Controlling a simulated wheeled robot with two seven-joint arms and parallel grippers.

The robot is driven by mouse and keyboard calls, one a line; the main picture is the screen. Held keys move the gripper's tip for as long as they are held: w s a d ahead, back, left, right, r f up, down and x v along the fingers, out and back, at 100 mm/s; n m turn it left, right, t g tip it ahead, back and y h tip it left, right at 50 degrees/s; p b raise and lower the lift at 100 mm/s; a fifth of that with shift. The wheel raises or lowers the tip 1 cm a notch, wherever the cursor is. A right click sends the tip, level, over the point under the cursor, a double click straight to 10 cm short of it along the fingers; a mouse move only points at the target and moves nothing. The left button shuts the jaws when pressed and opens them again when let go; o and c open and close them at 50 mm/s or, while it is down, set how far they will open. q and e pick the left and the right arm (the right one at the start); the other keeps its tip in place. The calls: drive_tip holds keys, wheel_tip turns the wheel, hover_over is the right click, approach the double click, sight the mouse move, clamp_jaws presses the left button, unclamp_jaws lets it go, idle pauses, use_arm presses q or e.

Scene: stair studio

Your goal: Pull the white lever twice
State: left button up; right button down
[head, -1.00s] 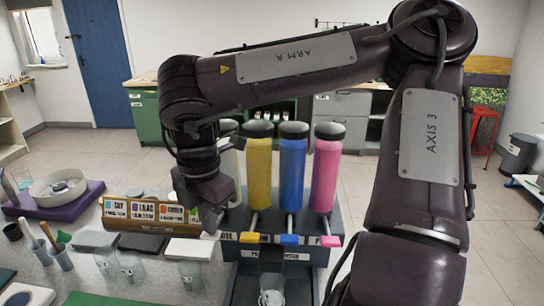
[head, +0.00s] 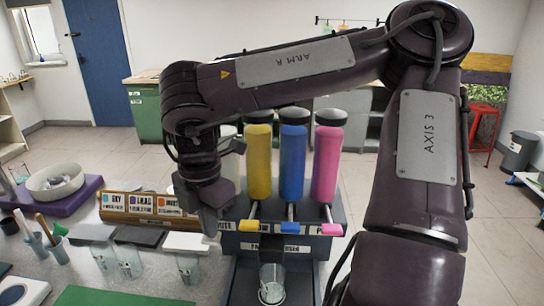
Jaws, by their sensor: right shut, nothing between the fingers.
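A dark dispenser stand (head: 338,229) carries upright white (head: 230,158), yellow (head: 259,160), blue (head: 293,160) and pink (head: 326,162) bottles. The white bottle is largely hidden by my right arm. The yellow (head: 248,226), blue (head: 290,227) and pink (head: 331,229) levers stick out in front. The white lever is hidden behind my right gripper (head: 211,230), which is shut and points down at the stand's left end. I cannot tell whether it touches the lever. A clear cup (head: 271,284) stands in the stand's lower bay. My left gripper is out of view.
Left of the stand are lidded clear jars (head: 188,266), a wooden rack of labelled cards (head: 150,208), cups with tools (head: 58,250), and a white bowl (head: 56,182) on a purple base. A green mat (head: 115,297) lies at the front. My right arm spans the view above the bottles.

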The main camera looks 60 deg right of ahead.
drive_tip(key=shift+f, duration=0.45)
drive_tip(key=shift+r, duration=0.1)
drive_tip(key=shift+r+p, duration=2.35)
drive_tip(key=shift+r, duration=0.7)
wheel_tip(320, 180, up, 6)
drive_tip(key=p, duration=0.5)
